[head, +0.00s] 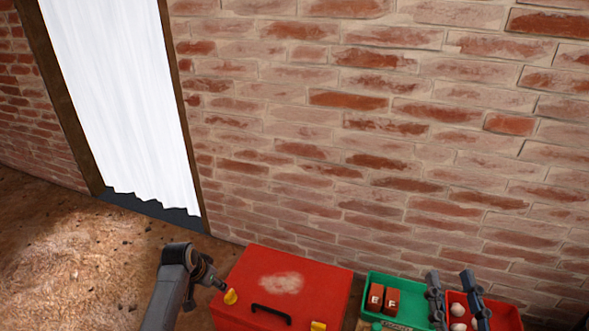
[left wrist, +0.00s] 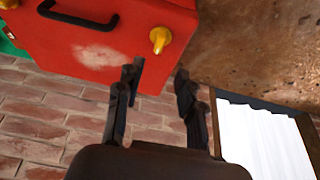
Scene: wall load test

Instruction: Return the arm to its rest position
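My right gripper (head: 451,277) is in the head view at bottom right. Its two dark fingers stand apart with nothing between them, in front of the green tray (head: 407,282) and the red tray (head: 509,317). My left arm shows at bottom centre-left, beside the red toolbox (head: 325,279); its gripper is hard to make out there. In the left wrist view my left gripper (left wrist: 158,70) has its fingers apart and empty. The toolbox also shows there (left wrist: 165,20), beyond the fingers; I cannot tell the exact gap.
The toolbox has a black handle (head: 271,314) and yellow latches (head: 231,297). Reddish-brown blocks (head: 376,297) lie in the green tray and pale round things (head: 457,309) in the red one. A brick wall (head: 380,130) stands behind. A white curtain (head: 115,90) hangs at left above bare brown ground.

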